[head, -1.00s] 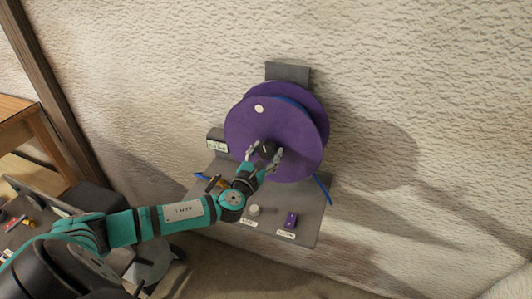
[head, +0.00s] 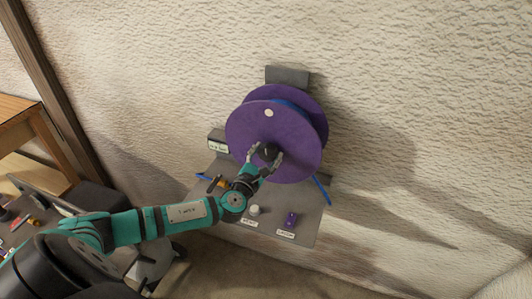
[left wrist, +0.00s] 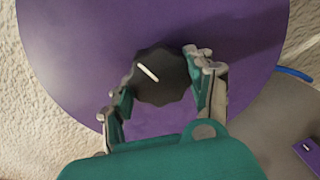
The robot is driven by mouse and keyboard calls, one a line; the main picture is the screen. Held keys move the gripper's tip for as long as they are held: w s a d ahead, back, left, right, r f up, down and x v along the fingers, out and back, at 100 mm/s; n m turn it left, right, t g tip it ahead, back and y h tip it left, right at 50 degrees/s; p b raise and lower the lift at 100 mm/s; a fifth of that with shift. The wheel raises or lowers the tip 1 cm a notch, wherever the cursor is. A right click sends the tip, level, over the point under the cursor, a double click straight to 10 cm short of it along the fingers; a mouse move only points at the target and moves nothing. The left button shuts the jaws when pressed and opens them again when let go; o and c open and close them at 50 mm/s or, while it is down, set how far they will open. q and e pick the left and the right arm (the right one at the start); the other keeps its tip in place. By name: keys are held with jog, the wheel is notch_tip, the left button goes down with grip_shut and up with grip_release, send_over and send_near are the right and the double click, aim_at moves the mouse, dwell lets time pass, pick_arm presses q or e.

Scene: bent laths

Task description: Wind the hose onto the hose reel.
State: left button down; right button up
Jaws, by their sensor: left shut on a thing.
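The purple hose reel (head: 245,128) is mounted in front of the wall, with a white dot on its front disc. Blue hose (head: 322,190) shows between the discs and runs down at the lower right; another blue piece (head: 202,177) shows at the lower left. A black knob (left wrist: 160,77) with a white line sits at the reel's middle. My left gripper (head: 265,155) is shut on this knob, a finger on either side, as the left wrist view also shows. The fingers partly hide the knob in the head view. My right gripper is out of view.
A grey panel (head: 220,215) below the reel carries a white knob (head: 254,210) and a purple switch (head: 291,219), both labelled. A labelled box (head: 218,143) is left of the reel. A wooden table (head: 35,135) stands at the left. The wall at right is clear.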

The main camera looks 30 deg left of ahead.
pick_arm(q)
jog(key=shift+c, duration=2.2)
grip_release()
jog(key=shift+s, duration=0.1)
jog(key=shift+s+d+f, duration=0.1)
jog(key=shift+s+d, duration=0.05)
jog(key=shift+s, duration=0.2)
jog(key=s+d, duration=0.2)
jog(key=s, duration=0.9)
jog(key=shift+r, duration=0.2)
